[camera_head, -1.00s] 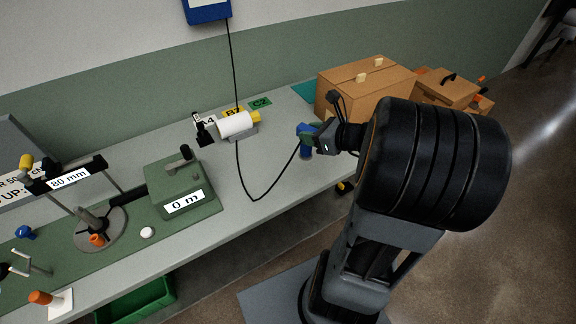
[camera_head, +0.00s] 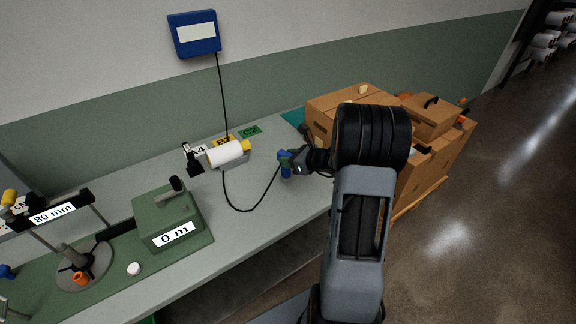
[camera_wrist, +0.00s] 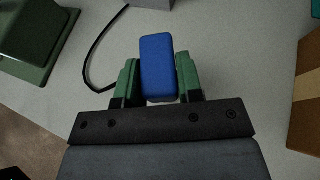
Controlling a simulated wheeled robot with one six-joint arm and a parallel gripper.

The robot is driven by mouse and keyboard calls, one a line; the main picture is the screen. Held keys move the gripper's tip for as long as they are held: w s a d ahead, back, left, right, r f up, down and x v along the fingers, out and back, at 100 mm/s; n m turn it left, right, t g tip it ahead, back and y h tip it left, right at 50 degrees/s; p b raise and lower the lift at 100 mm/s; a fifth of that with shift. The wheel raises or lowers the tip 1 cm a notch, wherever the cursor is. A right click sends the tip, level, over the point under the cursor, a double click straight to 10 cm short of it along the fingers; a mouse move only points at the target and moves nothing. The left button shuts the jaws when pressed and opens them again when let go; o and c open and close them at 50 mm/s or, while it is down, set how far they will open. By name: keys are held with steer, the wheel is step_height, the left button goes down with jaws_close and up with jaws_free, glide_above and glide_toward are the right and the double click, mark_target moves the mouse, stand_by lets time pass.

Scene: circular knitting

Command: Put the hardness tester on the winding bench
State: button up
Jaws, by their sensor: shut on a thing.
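The blue hardness tester (camera_wrist: 158,66) is between the green fingers of my gripper (camera_wrist: 158,84) in the wrist view. My gripper is shut on it. In the head view the blue tester (camera_head: 286,171) shows at my gripper (camera_head: 287,158), over the right part of the grey winding bench (camera_head: 260,212). A black cable runs from the tester to the blue wall box (camera_head: 195,34). I cannot tell whether the tester touches the bench top.
A white cone (camera_head: 226,153) lies near the A4, B7 and C2 labels. A green box marked 0 m (camera_head: 172,218) stands left, beside the 80 mm stand (camera_head: 84,268). Cardboard boxes (camera_head: 325,119) stand right. Bench top around the cable is clear.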

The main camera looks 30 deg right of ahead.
mark_target(286, 174)
steer(key=f, duration=0.2)
steer(key=shift+w+f, duration=0.3)
steer(key=shift+f+p, duration=0.3)
steer(key=shift+f, duration=0.3)
steer(key=shift+f, duration=0.1)
steer(key=shift+f, duration=0.15)
steer(key=o, duration=1)
steer(key=shift+c, duration=0.2)
steer(key=shift+r, duration=0.2)
